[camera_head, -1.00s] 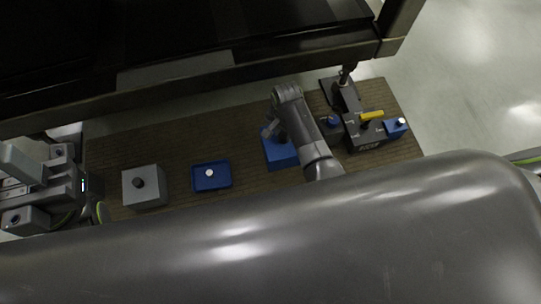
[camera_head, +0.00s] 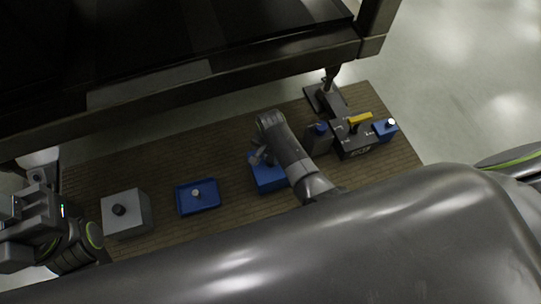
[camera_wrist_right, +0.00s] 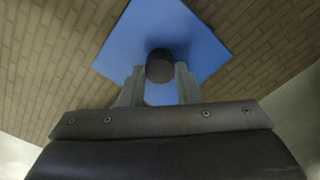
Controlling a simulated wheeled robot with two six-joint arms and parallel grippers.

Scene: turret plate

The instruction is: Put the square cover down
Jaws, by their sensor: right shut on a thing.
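The square cover (camera_head: 269,181) is blue with a dark round knob. It sits under my right gripper (camera_head: 259,158) at the middle of the brown slatted table in the head view. In the right wrist view the blue square (camera_wrist_right: 135,38) fills the top middle, and the two fingers of my right gripper (camera_wrist_right: 160,75) are shut on its knob (camera_wrist_right: 160,66). Whether the cover touches the surface or hangs just above it, I cannot tell. My left gripper (camera_head: 35,225) is at the far left, beside the table; its fingers are unclear.
A grey box (camera_head: 138,222) with a black knob and a blue tray (camera_head: 198,207) with a pale knob stand left of the cover. Right are a dark block (camera_head: 320,141) with a blue knob, a dark fixture with a yellow handle (camera_head: 361,119), and a blue box (camera_head: 385,132).

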